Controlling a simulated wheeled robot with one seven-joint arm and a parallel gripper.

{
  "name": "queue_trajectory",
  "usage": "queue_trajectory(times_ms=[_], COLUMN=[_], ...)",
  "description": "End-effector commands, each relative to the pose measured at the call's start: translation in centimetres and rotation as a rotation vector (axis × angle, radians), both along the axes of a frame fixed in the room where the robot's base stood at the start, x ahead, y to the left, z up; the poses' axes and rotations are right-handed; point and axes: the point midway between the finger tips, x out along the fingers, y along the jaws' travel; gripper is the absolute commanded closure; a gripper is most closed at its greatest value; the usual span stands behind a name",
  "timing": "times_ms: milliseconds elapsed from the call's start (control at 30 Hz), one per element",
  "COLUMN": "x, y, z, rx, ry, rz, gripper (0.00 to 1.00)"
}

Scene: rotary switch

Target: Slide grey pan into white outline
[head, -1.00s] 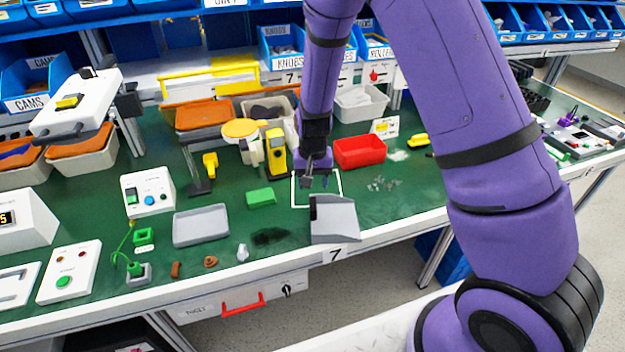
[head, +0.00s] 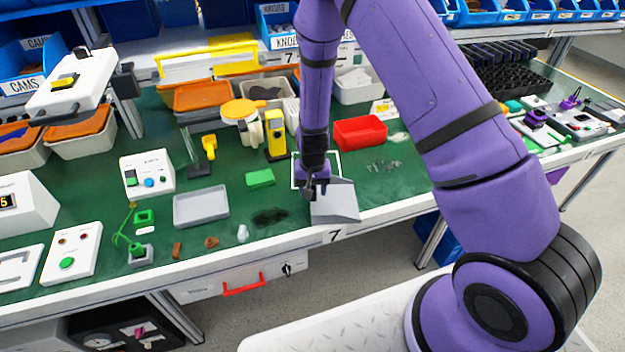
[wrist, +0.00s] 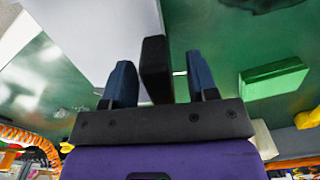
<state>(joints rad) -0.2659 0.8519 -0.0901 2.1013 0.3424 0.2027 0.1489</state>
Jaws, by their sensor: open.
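The grey pan (head: 338,205) lies on the green table top at its front edge, above the number 7 label. Its flat grey part also shows at the upper left of the wrist view (wrist: 90,28). The white outline (head: 340,163) is on the table just behind the pan; my gripper and arm cover part of it. My gripper (head: 315,188) is low over the pan's back left corner. In the wrist view its two fingers (wrist: 159,75) are apart, with the pan's black handle (wrist: 155,60) between them. I cannot tell whether either finger touches the handle.
A red bin (head: 360,132) stands behind the outline to the right. A green block (head: 260,178) and a grey tray (head: 201,206) lie to the left. A yellow device (head: 275,140) stands behind the outline to the left. A dark patch (head: 269,216) lies left of the pan.

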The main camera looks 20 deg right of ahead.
Motion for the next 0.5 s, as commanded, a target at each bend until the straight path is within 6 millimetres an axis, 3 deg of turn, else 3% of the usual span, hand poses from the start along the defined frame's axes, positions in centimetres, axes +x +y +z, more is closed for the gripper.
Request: queue_trajectory(times_ms=[367, 400, 500], x=[0.02, 0.02, 0.02], y=[0.0, 0.0, 0.0], z=[-0.48, -0.47, -0.47], rx=[0.001, 0.001, 0.001], ry=[-0.001, -0.001, -0.001], rz=[-0.001, -0.001, -0.001], gripper=[0.47, 0.49, 0.72])
